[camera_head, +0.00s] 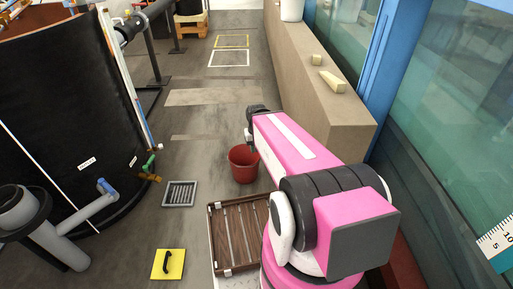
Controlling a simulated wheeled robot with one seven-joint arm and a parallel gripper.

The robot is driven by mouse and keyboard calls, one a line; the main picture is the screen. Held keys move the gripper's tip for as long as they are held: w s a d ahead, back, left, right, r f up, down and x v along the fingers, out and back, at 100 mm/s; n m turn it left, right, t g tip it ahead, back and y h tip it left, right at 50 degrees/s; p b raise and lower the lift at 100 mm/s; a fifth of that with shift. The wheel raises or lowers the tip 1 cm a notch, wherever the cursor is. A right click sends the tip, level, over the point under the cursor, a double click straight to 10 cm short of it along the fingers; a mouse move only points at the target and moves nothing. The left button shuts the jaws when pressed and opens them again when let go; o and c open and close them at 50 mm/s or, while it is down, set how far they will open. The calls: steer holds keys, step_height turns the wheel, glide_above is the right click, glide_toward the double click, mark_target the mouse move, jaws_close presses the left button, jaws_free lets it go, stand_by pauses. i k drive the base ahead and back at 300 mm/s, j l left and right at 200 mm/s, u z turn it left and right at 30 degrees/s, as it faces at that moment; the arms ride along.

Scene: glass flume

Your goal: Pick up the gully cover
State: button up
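A grey slotted grate, which looks like the gully cover (180,194), lies flat on the floor left of centre. My pink arm reaches forward on the right. Its dark far end, with what shows of my gripper (249,137), is above and to the right of the grate, well apart from it. The fingers are too small and too hidden by the arm to tell whether they are open or shut. Nothing covers the grate.
A red bucket (243,164) stands right of the grate. A brown slatted wooden tray (222,262) and a yellow plate with a black handle (168,264) lie nearer. A black tank (60,110) is at left, a concrete ledge (345,120) at right. The floor beyond is mostly clear.

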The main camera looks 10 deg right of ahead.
mark_target(168, 264)
steer(key=k+j+u, duration=0.2)
steer(key=u, duration=0.2)
steer(key=k+j+u, duration=0.15)
steer(key=j+u, duration=0.2)
steer(key=j, duration=0.15)
steer(key=k+j+u, duration=0.15)
steer(key=j+u, duration=0.25)
steer(key=j+z, duration=0.15)
steer(key=j, duration=0.3)
steer(key=j+z, duration=0.15)
steer(key=j, duration=0.25)
steer(key=k+j+z, duration=0.1)
steer(key=j, duration=0.35)
steer(key=j+z, duration=0.15)
steer(key=j, duration=0.25)
steer(key=k+j+z, duration=0.15)
steer(key=j, duration=0.25)
steer(key=k+j+z, duration=0.15)
steer(key=j, duration=0.25)
steer(key=j+z, duration=0.15)
steer(key=j, duration=0.25)
steer(key=k, duration=0.05)
